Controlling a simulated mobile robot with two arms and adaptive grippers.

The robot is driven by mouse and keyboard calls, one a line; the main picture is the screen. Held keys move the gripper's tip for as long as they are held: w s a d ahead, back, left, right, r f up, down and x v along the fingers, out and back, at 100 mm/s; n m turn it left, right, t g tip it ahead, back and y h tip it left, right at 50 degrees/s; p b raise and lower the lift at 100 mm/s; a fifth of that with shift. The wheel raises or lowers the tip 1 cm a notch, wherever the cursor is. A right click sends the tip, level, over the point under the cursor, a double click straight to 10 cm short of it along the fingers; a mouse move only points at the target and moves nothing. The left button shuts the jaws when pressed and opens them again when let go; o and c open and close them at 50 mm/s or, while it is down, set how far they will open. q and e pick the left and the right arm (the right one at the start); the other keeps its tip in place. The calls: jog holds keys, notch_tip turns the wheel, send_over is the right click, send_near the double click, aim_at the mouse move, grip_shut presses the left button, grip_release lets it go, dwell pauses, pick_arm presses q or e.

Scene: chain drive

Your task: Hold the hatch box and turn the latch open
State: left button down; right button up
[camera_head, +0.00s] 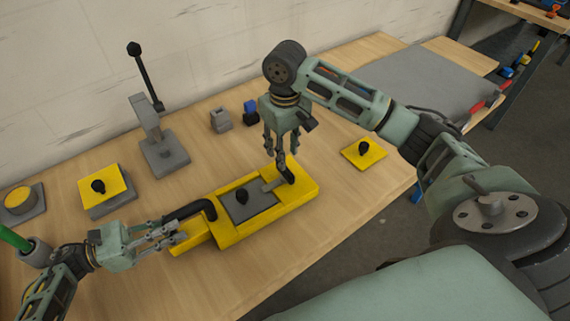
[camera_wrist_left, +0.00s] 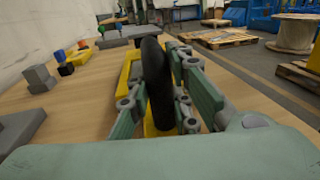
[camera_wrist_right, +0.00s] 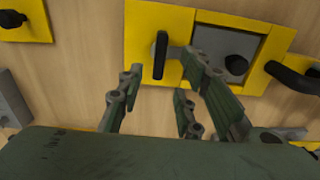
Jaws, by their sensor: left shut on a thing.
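The yellow hatch box (camera_head: 229,235) lies on the wooden table, with a grey hatch plate (camera_head: 252,207) and black knob (camera_head: 242,196) on top. The latch, a grey bar with a black grip (camera_head: 289,176), sits at the plate's right side; the grip also shows in the right wrist view (camera_wrist_right: 160,55). My left gripper (camera_head: 176,229) is shut on the box's black side handle (camera_head: 194,209), which stands between its fingers in the left wrist view (camera_wrist_left: 157,85). My right gripper (camera_head: 281,155) is open above the latch, fingers pointing down near the black grip. Contact there cannot be told.
A yellow plate with a black knob (camera_head: 363,152) lies to the right and another yellow-topped block (camera_head: 102,191) to the left. A grey stand with a lever (camera_head: 163,157) and small grey (camera_head: 221,120) and blue (camera_head: 251,110) blocks stand behind. The front table is clear.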

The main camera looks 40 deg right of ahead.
notch_tip(320, 180, down, 6)
jog(key=shift+f, duration=0.2)
grip_shut()
dwell(0.4)
